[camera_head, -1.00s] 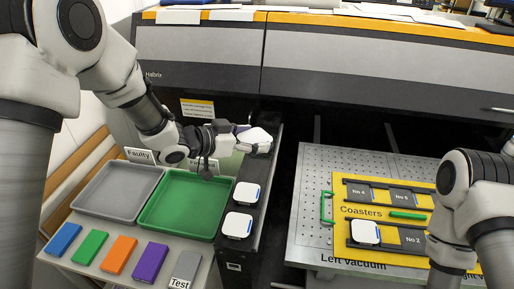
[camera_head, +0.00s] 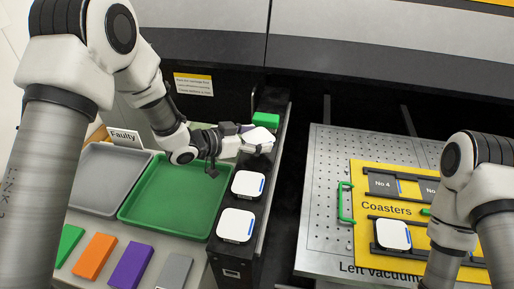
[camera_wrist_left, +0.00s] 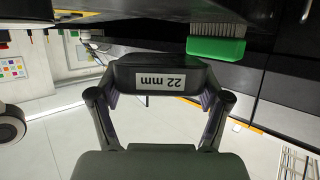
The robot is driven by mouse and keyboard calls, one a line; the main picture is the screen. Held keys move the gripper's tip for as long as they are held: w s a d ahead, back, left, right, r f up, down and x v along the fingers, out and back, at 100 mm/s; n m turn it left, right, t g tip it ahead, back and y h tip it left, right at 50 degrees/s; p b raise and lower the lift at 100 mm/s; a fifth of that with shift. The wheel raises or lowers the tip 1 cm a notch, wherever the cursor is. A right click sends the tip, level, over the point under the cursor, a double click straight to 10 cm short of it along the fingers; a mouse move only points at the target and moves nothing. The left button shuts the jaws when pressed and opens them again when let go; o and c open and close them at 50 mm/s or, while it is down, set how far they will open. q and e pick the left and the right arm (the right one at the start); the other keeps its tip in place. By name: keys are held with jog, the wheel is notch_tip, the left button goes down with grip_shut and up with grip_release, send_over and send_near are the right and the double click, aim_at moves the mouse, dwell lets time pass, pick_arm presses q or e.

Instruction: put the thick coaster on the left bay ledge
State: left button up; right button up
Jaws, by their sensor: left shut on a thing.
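The coaster (camera_head: 262,136) in my left gripper (camera_head: 243,141) has a white top and dark sides. The left wrist view shows its dark edge (camera_wrist_left: 160,74) with a "22 mm" label, between the two fingers (camera_wrist_left: 160,100). My left gripper is shut on it over the far part of the narrow black ledge (camera_head: 222,250). I cannot tell whether the coaster touches the ledge. Two more white-topped coasters, a middle one (camera_head: 248,185) and a near one (camera_head: 236,226), sit on the ledge. My right arm shows at the right; its gripper is out of view.
A green brush (camera_head: 266,119) is just beyond the held coaster; its bristles show in the left wrist view (camera_wrist_left: 215,48). A green tray (camera_head: 130,209) and grey tray (camera_head: 79,195) lie left. A yellow coasters board (camera_head: 362,240) lies right, with a white-topped coaster (camera_head: 393,235) on it.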

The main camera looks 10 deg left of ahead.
pick_arm(q)
notch_tip(320, 180, down, 3)
jog(key=shift+s, duration=0.15)
jog(key=shift+f, duration=0.35)
jog(key=o, duration=1.3)
jog(key=shift+f, duration=0.1)
